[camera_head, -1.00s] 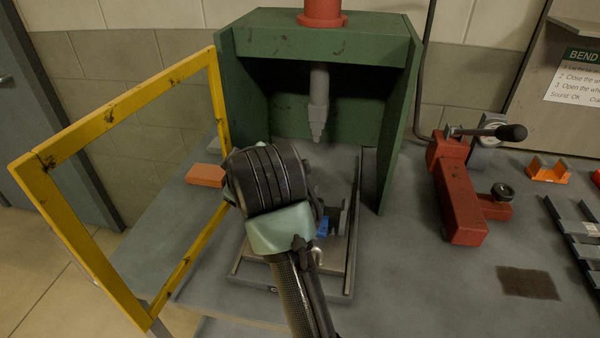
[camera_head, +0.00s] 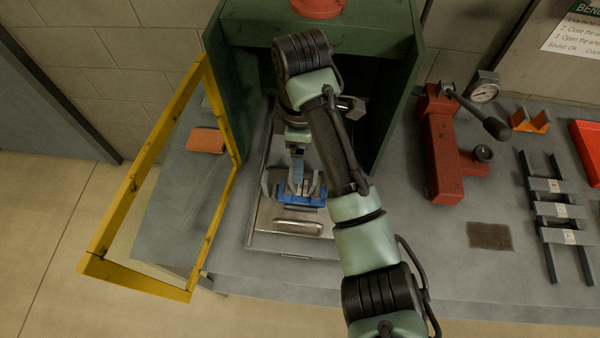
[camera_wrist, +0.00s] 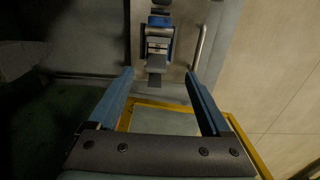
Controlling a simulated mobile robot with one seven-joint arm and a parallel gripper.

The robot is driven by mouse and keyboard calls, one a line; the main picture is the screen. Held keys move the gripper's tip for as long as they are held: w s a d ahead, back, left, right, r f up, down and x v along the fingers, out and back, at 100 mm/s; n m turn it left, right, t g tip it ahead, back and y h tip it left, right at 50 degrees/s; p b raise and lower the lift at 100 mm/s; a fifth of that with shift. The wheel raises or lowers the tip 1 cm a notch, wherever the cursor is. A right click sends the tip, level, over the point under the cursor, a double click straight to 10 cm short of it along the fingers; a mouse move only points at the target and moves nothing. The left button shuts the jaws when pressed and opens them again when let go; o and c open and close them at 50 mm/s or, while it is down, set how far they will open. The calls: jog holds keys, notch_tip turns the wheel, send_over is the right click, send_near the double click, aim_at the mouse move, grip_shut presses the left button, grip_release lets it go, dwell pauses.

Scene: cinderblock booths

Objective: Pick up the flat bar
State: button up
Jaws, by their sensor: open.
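A grey flat piece, apparently the flat bar (camera_wrist: 156,65), sticks out of a blue fixture (camera_wrist: 158,22) in the wrist view. In the head view the blue fixture (camera_head: 302,198) sits on a metal plate inside the green press. My gripper (camera_head: 297,180) is there at the fixture, partly hidden by my arm. In the wrist view my gripper (camera_wrist: 160,85) is open and empty, its two blue-grey fingers spread to either side of the piece's near end. Whether they touch it cannot be told. Labelled flat bars (camera_head: 550,185) also lie across dark rails at the right.
The green press frame (camera_head: 405,90) walls in the fixture. A yellow guard frame (camera_head: 145,278) stands open at left. A silver handle (camera_head: 298,227) is in front of the fixture. A red lever tool (camera_head: 440,155) and an orange block (camera_head: 206,140) sit on the bench.

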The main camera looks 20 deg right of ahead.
jog(key=b, duration=0.3)
send_over(302, 186)
jog(key=f, duration=0.6)
jog(key=shift+s+a+f, duration=0.25)
jog(key=shift+s, duration=0.05)
jog(key=f, duration=0.1)
jog(key=f+p, duration=0.1)
jog(key=f, duration=0.2)
jog(key=shift+w+d, duration=0.25)
jog(key=shift+f, duration=0.55)
grip_shut()
jog(key=shift+p, duration=0.3)
